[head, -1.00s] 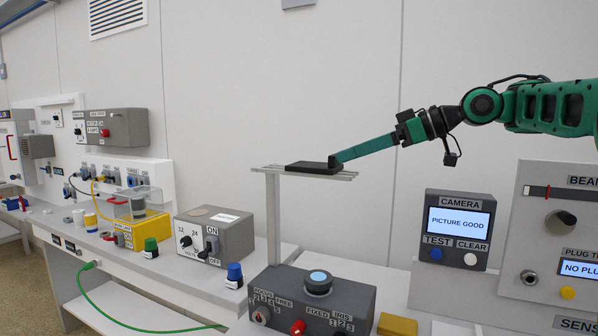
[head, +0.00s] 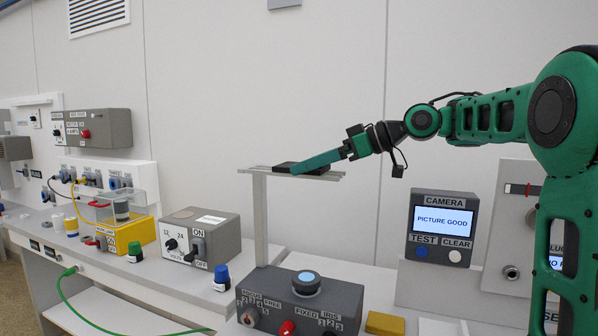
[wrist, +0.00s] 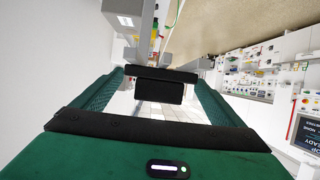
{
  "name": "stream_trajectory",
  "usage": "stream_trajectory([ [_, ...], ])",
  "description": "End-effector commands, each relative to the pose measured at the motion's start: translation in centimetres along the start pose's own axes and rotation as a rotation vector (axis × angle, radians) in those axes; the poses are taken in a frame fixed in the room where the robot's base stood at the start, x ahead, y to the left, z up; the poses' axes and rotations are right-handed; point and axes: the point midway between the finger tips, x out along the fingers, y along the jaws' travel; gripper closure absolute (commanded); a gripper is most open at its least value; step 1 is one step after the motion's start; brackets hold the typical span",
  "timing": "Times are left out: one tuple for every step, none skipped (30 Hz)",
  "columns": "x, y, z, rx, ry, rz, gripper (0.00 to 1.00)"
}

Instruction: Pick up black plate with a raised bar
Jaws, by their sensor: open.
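The black plate (head: 284,166) lies flat on the small grey shelf (head: 327,176) on top of a post. My gripper (head: 298,168) reaches down to it from the upper right, and its green fingers cover part of the plate in the head view. In the wrist view the plate's raised bar (wrist: 160,92) shows as a black block between the two green fingers. My gripper (wrist: 160,100) is open there, with a gap visible on both sides of the bar. The plate's far part is mostly hidden in that view.
The post rises behind a grey control box (head: 305,300) with knobs and a blue-topped button. A camera screen box (head: 442,228) stands to the right. A grey voltage box (head: 200,237) and a blue knob (head: 221,277) are to the left.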

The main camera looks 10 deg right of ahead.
Motion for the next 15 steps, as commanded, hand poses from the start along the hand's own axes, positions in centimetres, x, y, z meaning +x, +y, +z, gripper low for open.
stream_trajectory([
  [-0.12, 0.12, 0.06, 0.001, 0.0, 0.002, 0.13],
  [-0.17, 0.16, 0.09, 0.001, 0.0, 0.003, 0.2],
  [-0.23, 0.21, 0.11, 0.002, 0.0, 0.003, 0.29],
  [-0.27, 0.24, 0.13, 0.002, 0.0, 0.004, 0.36],
  [-0.31, 0.27, 0.14, 0.002, 0.0, 0.004, 0.44],
  [-0.35, 0.3, 0.16, 0.002, 0.0, 0.005, 0.53],
  [-0.38, 0.32, 0.17, 0.003, 0.0, 0.005, 0.56],
  [-0.41, 0.33, 0.15, 0.002, 0.0, 0.006, 0.56],
  [-0.43, 0.35, 0.16, 0.003, 0.0, 0.006, 0.56],
  [-0.45, 0.36, 0.16, 0.003, 0.0, 0.006, 0.56],
  [-0.46, 0.37, 0.16, 0.003, 0.0, 0.007, 0.56],
  [-0.48, 0.37, 0.17, 0.003, 0.0, 0.007, 0.56],
  [-0.49, 0.37, 0.17, 0.003, 0.0, 0.007, 0.56],
  [-0.5, 0.37, 0.15, 0.003, 0.0, 0.007, 0.56],
  [-0.52, 0.38, 0.11, 0.002, 0.0, 0.007, 0.56],
])
